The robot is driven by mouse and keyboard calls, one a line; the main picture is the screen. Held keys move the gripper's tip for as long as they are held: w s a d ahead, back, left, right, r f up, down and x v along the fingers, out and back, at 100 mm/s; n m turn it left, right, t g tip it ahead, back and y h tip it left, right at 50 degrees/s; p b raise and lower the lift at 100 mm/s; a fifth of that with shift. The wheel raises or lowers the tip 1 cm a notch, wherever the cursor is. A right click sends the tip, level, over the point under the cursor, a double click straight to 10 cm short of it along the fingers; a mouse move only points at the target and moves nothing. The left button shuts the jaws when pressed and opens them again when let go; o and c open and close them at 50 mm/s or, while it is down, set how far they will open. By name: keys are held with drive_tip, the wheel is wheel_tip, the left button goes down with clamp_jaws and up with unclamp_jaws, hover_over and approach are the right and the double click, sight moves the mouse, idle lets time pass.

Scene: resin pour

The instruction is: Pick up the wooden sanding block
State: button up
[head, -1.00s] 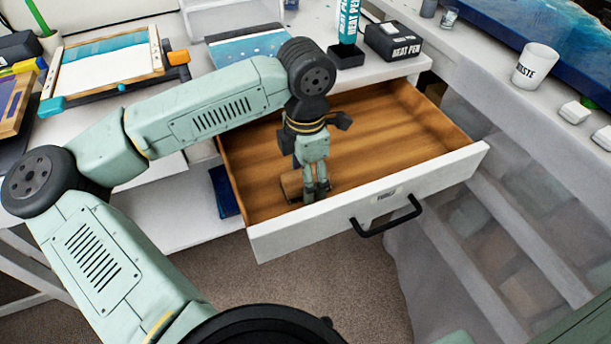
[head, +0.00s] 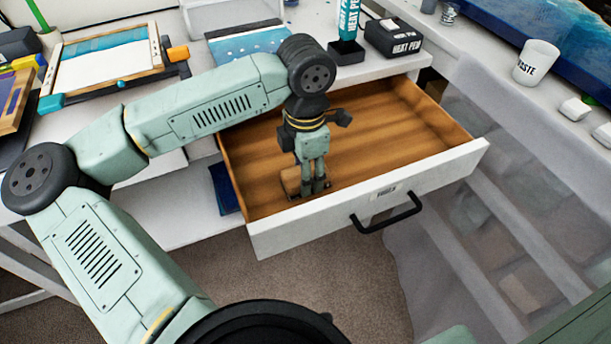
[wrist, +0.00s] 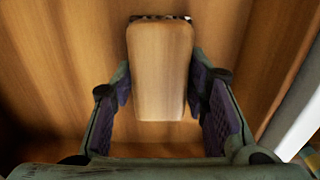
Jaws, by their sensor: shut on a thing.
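The wooden sanding block (wrist: 160,70) is a pale, rounded block with a thin dark layer at its far end in the wrist view. It is in the open drawer (head: 400,135), near the drawer's front left corner. In the head view the block (head: 291,181) shows only partly beside my fingers. My gripper (head: 313,190) reaches down into the drawer. In the wrist view my gripper (wrist: 162,100) has its purple-padded fingers on both sides of the block, shut on it. I cannot tell whether the block touches the drawer floor.
The drawer's white front panel (head: 370,200) with a black handle (head: 387,216) stands close to my fingers. The rest of the drawer is empty. A black heat pen box (head: 393,40) and a waste cup (head: 537,62) stand on the tabletops above.

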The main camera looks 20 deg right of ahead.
drive_tip(key=shift+c, duration=0.2)
wheel_tip(320, 180, up, 10)
drive_tip(key=shift+r+b, duration=0.1)
drive_tip(key=shift+b, duration=0.95)
drive_tip(key=o, duration=0.6)
drive_tip(key=c, duration=0.4)
